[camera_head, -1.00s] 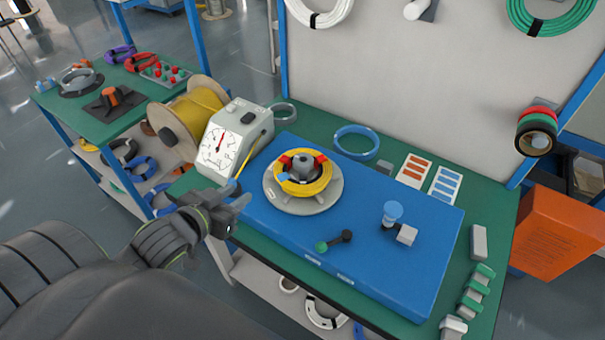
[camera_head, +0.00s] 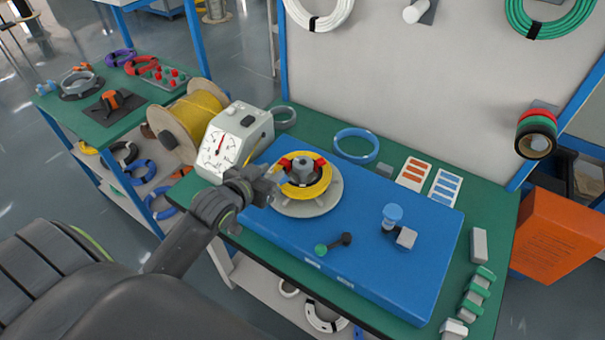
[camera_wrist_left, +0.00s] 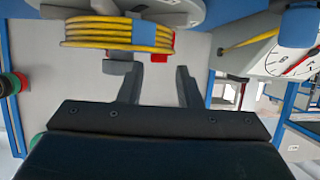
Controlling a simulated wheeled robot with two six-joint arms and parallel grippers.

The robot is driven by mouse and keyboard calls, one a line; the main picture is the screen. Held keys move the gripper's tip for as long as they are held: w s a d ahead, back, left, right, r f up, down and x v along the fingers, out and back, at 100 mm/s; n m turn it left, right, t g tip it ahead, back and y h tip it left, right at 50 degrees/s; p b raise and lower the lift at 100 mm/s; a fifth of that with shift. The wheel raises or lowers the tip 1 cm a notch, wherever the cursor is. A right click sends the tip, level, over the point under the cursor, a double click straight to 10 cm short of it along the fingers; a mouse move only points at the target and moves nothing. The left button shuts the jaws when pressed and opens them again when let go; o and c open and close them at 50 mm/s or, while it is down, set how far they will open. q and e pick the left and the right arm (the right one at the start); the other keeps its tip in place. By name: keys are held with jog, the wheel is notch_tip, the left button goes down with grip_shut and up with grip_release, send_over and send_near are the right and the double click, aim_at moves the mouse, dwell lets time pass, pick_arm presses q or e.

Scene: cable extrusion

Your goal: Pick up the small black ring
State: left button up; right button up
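A yellow cable coil (camera_head: 312,190) with red clips (camera_head: 318,161) lies on a grey round plate (camera_head: 329,202) on the blue base. A grey hub (camera_head: 303,168) stands in its middle, with dark parts around it. I cannot make out a separate small black ring there. My left gripper (camera_head: 270,186) is at the left edge of the coil. In the left wrist view my left gripper (camera_wrist_left: 159,72) is open, with nothing between its fingers. The yellow coil (camera_wrist_left: 115,32) is just beyond the fingertips. My right gripper is not in view.
A white dial gauge (camera_head: 222,150) stands close behind my left gripper. A blue ring (camera_head: 356,144) lies behind. Tape rolls (camera_head: 536,143), one black, hang at right.

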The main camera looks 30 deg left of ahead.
aim_at(282, 162)
pick_arm(q)
jog(key=x, duration=0.5)
jog(key=shift+w+r+p, duration=0.1)
jog(key=shift+r+p, duration=0.2)
jog(key=shift+r, duration=0.05)
grip_shut()
